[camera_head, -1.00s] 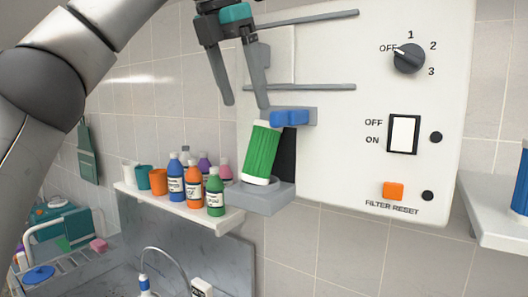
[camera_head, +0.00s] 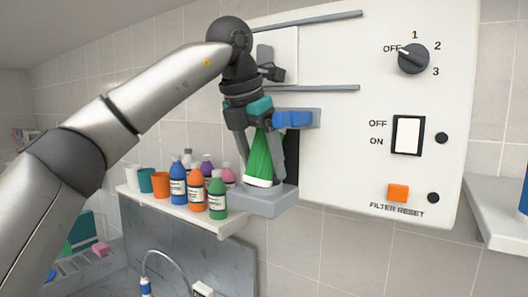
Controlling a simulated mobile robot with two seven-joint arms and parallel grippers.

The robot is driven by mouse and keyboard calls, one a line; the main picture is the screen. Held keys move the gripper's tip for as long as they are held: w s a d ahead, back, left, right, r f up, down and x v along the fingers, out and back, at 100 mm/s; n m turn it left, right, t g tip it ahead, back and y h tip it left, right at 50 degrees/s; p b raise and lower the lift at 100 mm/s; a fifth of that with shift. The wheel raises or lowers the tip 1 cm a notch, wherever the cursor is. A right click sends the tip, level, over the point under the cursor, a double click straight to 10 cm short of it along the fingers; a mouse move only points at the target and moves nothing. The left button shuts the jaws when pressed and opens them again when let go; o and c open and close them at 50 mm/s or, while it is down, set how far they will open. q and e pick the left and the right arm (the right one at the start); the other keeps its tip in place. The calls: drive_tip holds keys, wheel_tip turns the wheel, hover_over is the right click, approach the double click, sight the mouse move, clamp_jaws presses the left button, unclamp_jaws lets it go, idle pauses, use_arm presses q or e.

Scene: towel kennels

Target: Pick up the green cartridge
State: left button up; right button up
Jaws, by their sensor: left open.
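The green cartridge (camera_head: 262,160), with a white bottom end, stands tilted on the grey holder (camera_head: 262,200) of the white wall panel. A blue clip (camera_head: 293,118) sits beside its top. My left gripper (camera_head: 261,172) comes down over the cartridge from above, with one finger on each side of it. The fingers are open, and the cartridge's top is hidden behind the gripper. I cannot tell whether either finger touches it. My right gripper is not in view.
A shelf (camera_head: 192,217) with several bottles and cups is just left of the holder. The panel has a dial (camera_head: 413,58), a rocker switch (camera_head: 408,135) and an orange button (camera_head: 398,193). A faucet (camera_head: 165,262) is below. Another shelf (camera_head: 497,225) juts in at right.

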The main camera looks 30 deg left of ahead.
use_arm(q)
drive_tip(key=shift+w+f, duration=0.1)
drive_tip(key=shift+f, duration=0.1)
drive_tip(key=c, duration=1.2)
drive_tip(key=shift+r, duration=0.1)
